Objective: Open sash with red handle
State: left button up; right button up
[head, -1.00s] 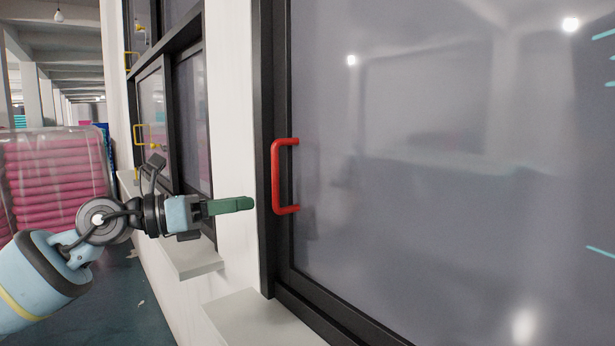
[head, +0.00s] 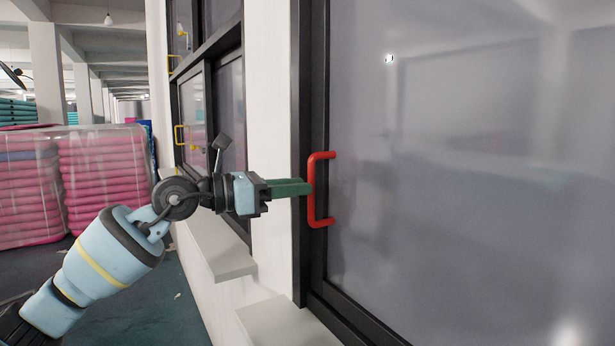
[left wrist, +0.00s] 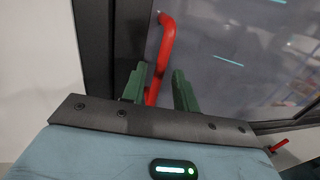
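The red handle (head: 319,218) is an upright bar on the dark frame at the left edge of a large glazed sash (head: 460,220). My left gripper (head: 309,187) reaches it from the left at about mid-height. In the left wrist view the two green fingers are apart, and the red handle (left wrist: 165,45) runs between them, closer to the left finger. I cannot tell whether a finger touches it. The sash edge lies against the dark frame. My right gripper is not in view.
White sills (head: 285,322) jut out below the windows. Another dark window with yellow handles (head: 181,135) is farther along the wall. Pink wrapped stacks (head: 100,175) stand at the left. A small red piece (left wrist: 279,146) shows at the lower right of the wrist view.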

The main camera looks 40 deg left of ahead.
aim_at(311, 217)
pick_arm(q)
jog(key=shift+p+x, duration=0.45)
jog(key=shift+x, duration=1.5)
grip_shut()
